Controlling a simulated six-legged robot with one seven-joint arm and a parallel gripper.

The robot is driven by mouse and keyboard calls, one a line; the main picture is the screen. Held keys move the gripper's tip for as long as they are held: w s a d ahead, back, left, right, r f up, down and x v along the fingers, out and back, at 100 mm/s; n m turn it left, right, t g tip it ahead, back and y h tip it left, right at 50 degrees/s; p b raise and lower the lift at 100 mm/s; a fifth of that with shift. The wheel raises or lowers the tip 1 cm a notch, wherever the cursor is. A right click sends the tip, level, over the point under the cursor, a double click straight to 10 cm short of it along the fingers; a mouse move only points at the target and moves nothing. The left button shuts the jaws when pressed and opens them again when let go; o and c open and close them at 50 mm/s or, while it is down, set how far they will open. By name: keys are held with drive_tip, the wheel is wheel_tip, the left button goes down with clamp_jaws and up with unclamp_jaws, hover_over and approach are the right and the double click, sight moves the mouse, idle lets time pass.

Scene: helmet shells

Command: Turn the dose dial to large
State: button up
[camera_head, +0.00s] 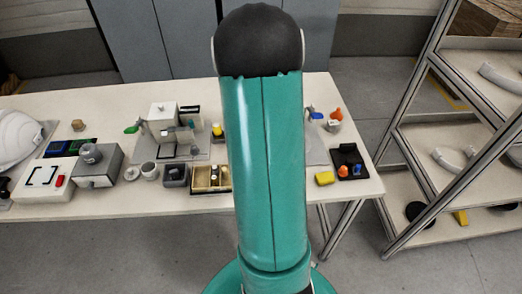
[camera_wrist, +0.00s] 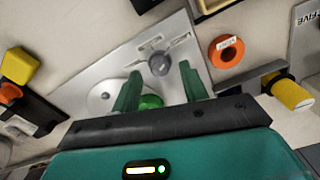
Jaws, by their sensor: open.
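A round grey knob (camera_wrist: 160,63), which looks like the dose dial, sits on a light grey plate (camera_wrist: 178,25) in the wrist view. Marks or slots surround it, but I cannot read any size label or its setting. My gripper (camera_wrist: 160,70) is open, with one green finger on each side of the knob's near side in the picture. Nothing is held, and I cannot tell whether a finger touches the knob. A green rounded part (camera_wrist: 150,101) shows between the fingers, below the knob. In the head view my arm hides the gripper and the middle of the table.
In the wrist view an orange ring (camera_wrist: 226,50) and a yellow cylinder (camera_wrist: 292,94) lie right; a yellow block (camera_wrist: 18,66) lies left. In the head view the table (camera_head: 120,204) holds several devices, including a grey box (camera_head: 98,173). A shelf rack (camera_head: 465,130) stands right.

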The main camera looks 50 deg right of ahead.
wheel_tip(320, 180, up, 12)
idle(0.3)
idle(0.4)
drive_tip(key=w+a+r+n+t, duration=0.1)
drive_tip(key=w+a+r+n, duration=0.15)
drive_tip(key=a+r, duration=0.45)
drive_tip(key=w+a+r+n+t, duration=0.2)
drive_tip(key=a+n, duration=0.2)
drive_tip(key=a, duration=0.8)
drive_tip(key=s+a+r+n+t, duration=0.1)
drive_tip(key=s+a+n, duration=0.2)
drive_tip(key=a, duration=0.5)
drive_tip(key=s+a+r+n+t, duration=0.1)
drive_tip(key=s+a+r+n, duration=0.1)
drive_tip(key=a, duration=0.7)
drive_tip(key=shift+s+r+n+t, duration=0.3)
drive_tip(key=shift+s+n, duration=0.45)
drive_tip(key=shift+s, duration=0.45)
drive_tip(key=shift+c, duration=0.8)
drive_tip(key=shift+d, duration=0.1)
